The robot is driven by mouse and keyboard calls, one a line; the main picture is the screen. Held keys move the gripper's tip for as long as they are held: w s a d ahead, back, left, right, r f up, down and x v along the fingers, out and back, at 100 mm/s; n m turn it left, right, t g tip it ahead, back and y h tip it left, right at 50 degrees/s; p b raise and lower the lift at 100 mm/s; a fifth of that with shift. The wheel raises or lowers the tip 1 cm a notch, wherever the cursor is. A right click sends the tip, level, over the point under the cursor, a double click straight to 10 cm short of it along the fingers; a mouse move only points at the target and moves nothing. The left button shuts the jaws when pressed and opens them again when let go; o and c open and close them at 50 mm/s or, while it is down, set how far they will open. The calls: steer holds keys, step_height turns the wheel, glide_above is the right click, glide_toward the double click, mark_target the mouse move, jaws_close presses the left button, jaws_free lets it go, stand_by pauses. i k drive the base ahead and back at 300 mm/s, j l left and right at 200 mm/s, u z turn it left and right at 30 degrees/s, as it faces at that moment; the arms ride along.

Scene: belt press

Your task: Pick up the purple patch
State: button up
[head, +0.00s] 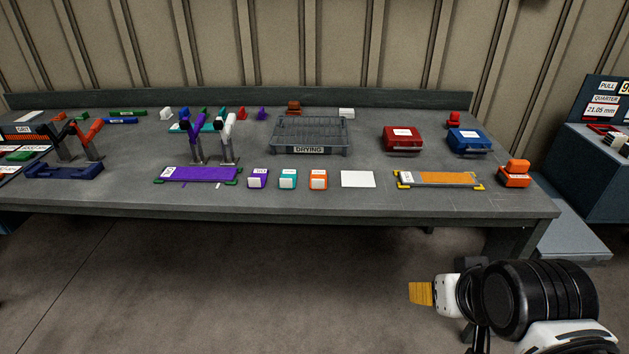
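A long flat purple strip (208,174) with a white label at its left end lies near the front edge of the bench, between green corner pieces. A small purple block (257,180) with a pale front face sits just right of it. I cannot tell which of these is the purple patch. My gripper (421,293) is at the lower right, in front of the bench and well apart from both. A yellow-orange piece shows at its tip; I cannot tell whether it is part of the gripper or something held. Its opening is not clear.
Teal (288,180) and orange (318,180) blocks, a white sheet (358,179) and an orange strip (450,179) line the front. A drying rack (310,151) and red (402,139) and blue (469,140) cases stand behind. Clamps (229,147) rise behind the purple strip.

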mark_target(257, 179)
steer(key=i+j+u, duration=0.1)
steer(key=i+u, duration=0.7)
steer(key=i, duration=0.15)
steer(key=i+l+u, duration=0.25)
steer(key=i+u, duration=0.15)
steer(key=i, duration=0.1)
